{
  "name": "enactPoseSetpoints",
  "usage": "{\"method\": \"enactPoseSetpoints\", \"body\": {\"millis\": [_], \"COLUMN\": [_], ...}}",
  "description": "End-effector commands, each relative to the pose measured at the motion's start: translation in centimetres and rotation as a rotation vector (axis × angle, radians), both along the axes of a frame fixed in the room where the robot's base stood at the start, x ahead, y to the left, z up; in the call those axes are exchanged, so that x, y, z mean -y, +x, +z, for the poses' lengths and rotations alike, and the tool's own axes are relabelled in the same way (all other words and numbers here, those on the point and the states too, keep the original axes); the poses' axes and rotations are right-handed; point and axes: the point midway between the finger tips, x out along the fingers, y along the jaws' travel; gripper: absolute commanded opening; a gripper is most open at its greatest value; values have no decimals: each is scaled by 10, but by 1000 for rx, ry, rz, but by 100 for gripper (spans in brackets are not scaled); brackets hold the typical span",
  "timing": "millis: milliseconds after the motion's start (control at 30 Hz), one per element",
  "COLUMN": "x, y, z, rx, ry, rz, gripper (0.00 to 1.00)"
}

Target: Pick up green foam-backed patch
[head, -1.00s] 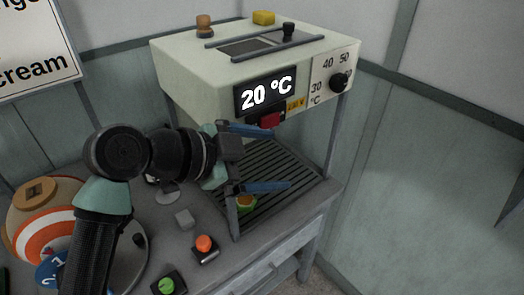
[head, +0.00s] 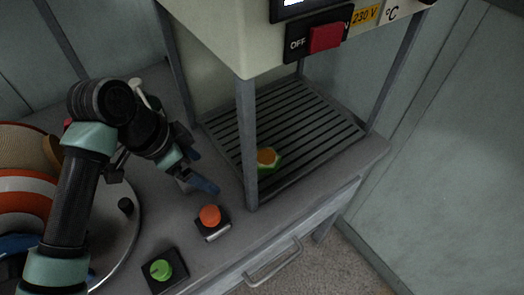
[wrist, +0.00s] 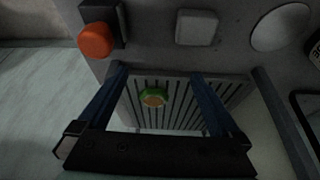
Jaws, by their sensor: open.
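The green patch (head: 268,159), with an orange face showing on top, lies on the dark slatted grate (head: 320,118) under the press, just right of its front post. In the wrist view the patch (wrist: 153,97) shows between my two blue fingers, on the grate beyond them. My gripper (head: 203,184) is open and empty in the head view, left of the front post and apart from the patch. It points down and to the right; one finger is mostly hidden. The wrist view shows both fingers of my gripper (wrist: 158,74) spread wide.
The front post (head: 248,145) stands between my gripper and the patch in the head view. An orange button (head: 210,216) and a green knob (head: 160,270) sit at the table's front. A grey block (wrist: 196,27) shows in the wrist view. The press body (head: 215,35) overhangs the grate.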

Motion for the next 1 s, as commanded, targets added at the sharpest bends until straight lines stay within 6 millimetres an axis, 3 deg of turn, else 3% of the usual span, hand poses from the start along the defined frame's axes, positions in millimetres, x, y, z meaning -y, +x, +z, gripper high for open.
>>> {"method": "enactPoseSetpoints", "body": {"millis": [500, 833, 1000], "x": [82, 100, 109], "y": [51, 63, 67], "z": [1, 2, -27], "rx": [1, 3, -2], "ry": [1, -1, -1], "rz": [-5, -5, -3], "gripper": [100, 100, 100]}}
